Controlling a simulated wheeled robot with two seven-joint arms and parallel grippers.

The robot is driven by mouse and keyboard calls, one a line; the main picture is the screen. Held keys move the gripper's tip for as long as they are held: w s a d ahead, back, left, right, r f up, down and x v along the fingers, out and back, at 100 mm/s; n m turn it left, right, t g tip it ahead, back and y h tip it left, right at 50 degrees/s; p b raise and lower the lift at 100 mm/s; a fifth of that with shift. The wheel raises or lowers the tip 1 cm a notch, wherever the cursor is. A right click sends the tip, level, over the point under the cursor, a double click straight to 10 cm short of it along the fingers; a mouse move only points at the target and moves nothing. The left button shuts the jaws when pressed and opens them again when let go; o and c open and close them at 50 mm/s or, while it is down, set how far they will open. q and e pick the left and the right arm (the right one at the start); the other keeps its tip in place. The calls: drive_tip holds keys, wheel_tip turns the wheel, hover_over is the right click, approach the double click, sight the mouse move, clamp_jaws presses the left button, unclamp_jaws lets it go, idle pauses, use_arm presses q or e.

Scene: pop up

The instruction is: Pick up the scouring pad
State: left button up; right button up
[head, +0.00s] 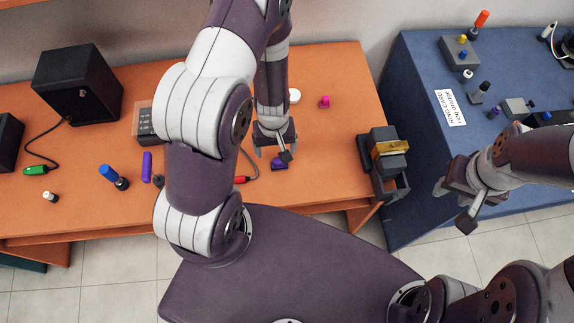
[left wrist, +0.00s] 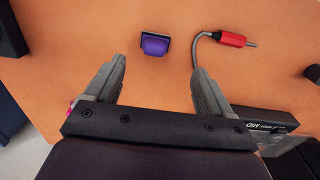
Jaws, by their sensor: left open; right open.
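A small purple block with a dark layer, which looks like the scouring pad (head: 279,164), lies on the orange table (head: 330,150). The pad (left wrist: 155,45) also shows in the left wrist view, beyond the fingertips and roughly centred between them. My left gripper (head: 275,153) is open and points down over the table close to the pad. In the left wrist view my left gripper (left wrist: 158,66) has its fingers apart with nothing between them. My right gripper (head: 452,204) is open and empty, in front of the blue table at the right.
A red plug (head: 241,180) on a grey cable lies left of the pad. A pink piece (head: 324,102) and a white disc (head: 294,96) sit behind. A dark holder (head: 392,184) stands at the table's right edge. The front right tabletop is clear.

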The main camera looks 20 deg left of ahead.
sight(279, 159)
use_arm(q)
drive_tip(key=f, duration=0.1)
drive_tip(key=f+b, duration=0.1)
drive_tip(key=f, duration=0.1)
drive_tip(key=w+d+f, duration=0.1)
drive_tip(key=shift+f+b, duration=0.25)
drive_tip(key=shift+b, duration=0.05)
drive_tip(key=f, duration=0.1)
drive_tip(key=f+b, duration=0.1)
drive_tip(key=f, duration=0.2)
drive_tip(key=shift+s+a+b, duration=0.2)
drive_tip(key=shift+a+b, duration=0.05)
drive_tip(key=shift+b, duration=0.05)
drive_tip(key=shift+f, duration=0.1)
drive_tip(key=shift+w+d, duration=0.1)
use_arm(e)
drive_tip(key=f, duration=0.4)
drive_tip(key=shift+w+d+f, duration=0.35)
drive_tip(key=shift+w, duration=0.05)
use_arm(q)
drive_tip(key=c, duration=1.2)
use_arm(e)
drive_tip(key=shift+r, duration=0.1)
